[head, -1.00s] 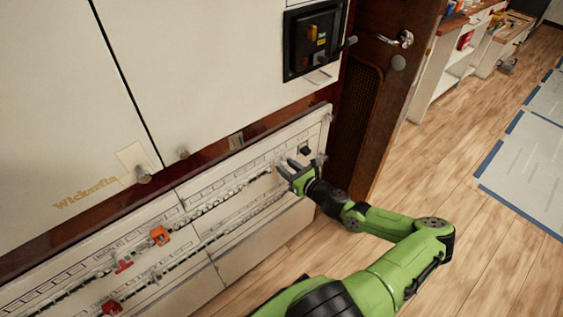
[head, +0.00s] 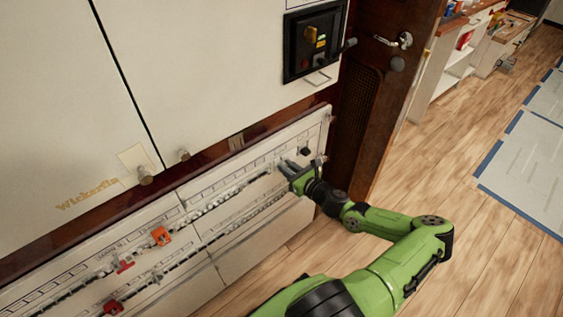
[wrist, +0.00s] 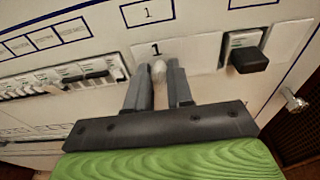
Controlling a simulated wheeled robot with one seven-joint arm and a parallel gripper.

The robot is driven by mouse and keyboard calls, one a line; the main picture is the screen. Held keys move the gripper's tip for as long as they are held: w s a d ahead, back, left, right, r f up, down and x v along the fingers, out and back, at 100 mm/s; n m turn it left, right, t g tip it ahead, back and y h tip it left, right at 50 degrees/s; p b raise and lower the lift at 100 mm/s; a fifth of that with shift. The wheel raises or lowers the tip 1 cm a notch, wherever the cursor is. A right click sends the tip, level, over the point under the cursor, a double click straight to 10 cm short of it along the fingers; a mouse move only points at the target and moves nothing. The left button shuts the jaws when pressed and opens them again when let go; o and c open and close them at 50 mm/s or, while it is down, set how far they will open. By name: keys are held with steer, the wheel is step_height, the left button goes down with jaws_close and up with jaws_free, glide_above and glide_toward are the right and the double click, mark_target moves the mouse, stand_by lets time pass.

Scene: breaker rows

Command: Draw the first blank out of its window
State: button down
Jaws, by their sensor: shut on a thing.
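My gripper (wrist: 159,88) is shut on a small pale knob (wrist: 158,71), with one grey finger on each side of it. I take this knob to be the first blank's grip. It sits under a label "1" (wrist: 156,49) on a white plate (wrist: 203,54) of the panel. The fingers hide the lower part of the blank and its window edges, so I cannot tell how far out it is. In the head view my gripper (head: 286,167) is at the right end of the upper breaker row.
A black switch (wrist: 248,59) stands out just right of my gripper. A row of breakers (wrist: 62,80) lies to the left. Orange (head: 160,236) and red (head: 112,306) pieces sit farther left on the panel.

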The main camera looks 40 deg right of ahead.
steer(key=s+p, duration=0.2)
steer(key=s, duration=0.8)
steer(key=shift+s, duration=0.15)
stand_by(0.7)
steer(key=shift+d, duration=0.1)
stand_by(0.3)
